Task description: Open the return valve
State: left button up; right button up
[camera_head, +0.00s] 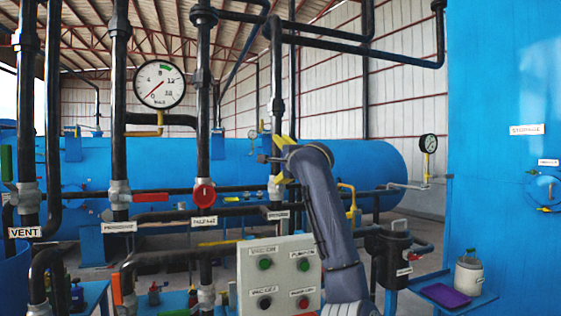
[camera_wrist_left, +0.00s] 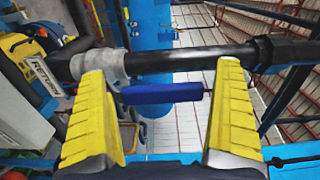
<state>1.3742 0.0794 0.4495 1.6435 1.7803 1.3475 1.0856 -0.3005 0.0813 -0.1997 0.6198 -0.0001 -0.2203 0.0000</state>
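The return valve's silver body (camera_head: 276,190) is on a black vertical pipe in the head view, above the white RETURN label (camera_head: 278,215). My left gripper (camera_head: 281,178) is right beside it and hides its handle there. In the left wrist view the valve body (camera_wrist_left: 98,66) and RETURN label (camera_wrist_left: 46,80) are at left. The blue handle (camera_wrist_left: 160,93) runs roughly parallel to the black pipe. My left gripper's yellow fingers (camera_wrist_left: 161,75) are wide apart on either side of the handle, with visible gaps. Contact with the pipe cannot be told. My right gripper is not in view.
A red-handled valve (camera_head: 204,195) and another pipe with a valve (camera_head: 120,193) stand left. A control box (camera_head: 280,283) with several buttons is below my left arm. A pressure gauge (camera_head: 159,84) is at upper left. A blue tank (camera_head: 503,150) fills the right.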

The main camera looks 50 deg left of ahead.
pick_arm(q)
jog(key=shift+d, duration=0.1)
jog(key=v, duration=1.2)
dwell(0.4)
